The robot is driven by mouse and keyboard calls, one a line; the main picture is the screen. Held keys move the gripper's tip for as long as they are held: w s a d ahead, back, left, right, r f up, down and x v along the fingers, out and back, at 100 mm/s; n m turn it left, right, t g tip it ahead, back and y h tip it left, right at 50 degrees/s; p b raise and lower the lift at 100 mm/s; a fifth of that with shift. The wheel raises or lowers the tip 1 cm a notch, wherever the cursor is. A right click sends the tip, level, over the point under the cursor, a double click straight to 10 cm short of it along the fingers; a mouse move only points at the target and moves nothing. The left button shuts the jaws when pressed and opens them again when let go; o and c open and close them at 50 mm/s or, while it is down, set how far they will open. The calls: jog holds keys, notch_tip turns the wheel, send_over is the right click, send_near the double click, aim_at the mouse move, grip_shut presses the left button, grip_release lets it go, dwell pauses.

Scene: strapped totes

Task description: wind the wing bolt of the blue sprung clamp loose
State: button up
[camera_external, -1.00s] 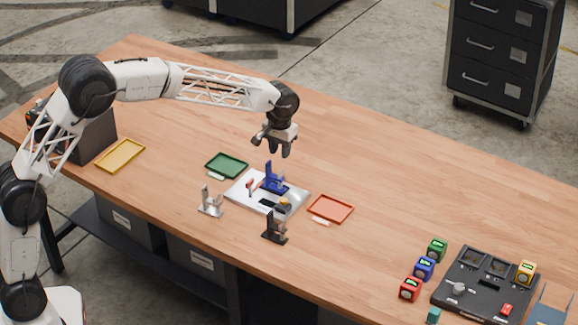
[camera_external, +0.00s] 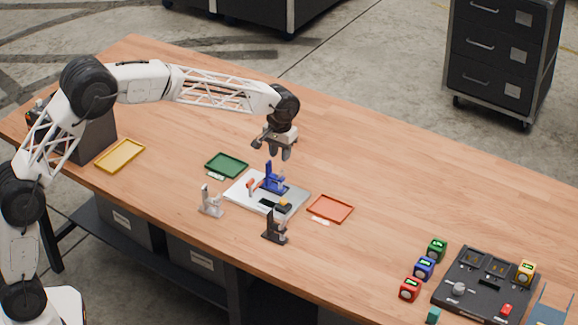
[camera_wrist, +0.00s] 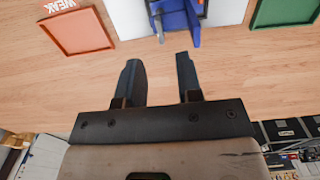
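The blue sprung clamp (camera_external: 272,180) stands upright on a light metal plate (camera_external: 240,193) in the middle of the table. Its wing bolt cannot be made out clearly in the outside view. In the wrist view part of the blue clamp (camera_wrist: 178,20) shows at the top edge, with a grey rod-like part at its left side. My gripper (camera_external: 279,155) is above and behind the clamp, apart from it. In the wrist view my gripper (camera_wrist: 160,75) has its two fingers spread with bare table between them, so it is open and empty.
A silver clamp (camera_external: 210,203) and a black clamp (camera_external: 274,228) stand in front of the plate. A green tray (camera_external: 226,165) lies to its left and a red-orange tray (camera_external: 330,209) to its right. The table behind the plate is clear.

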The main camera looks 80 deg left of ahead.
aim_at(280, 174)
jog(key=shift+f, duration=3.35)
jog(key=shift+c, duration=0.3)
grip_shut()
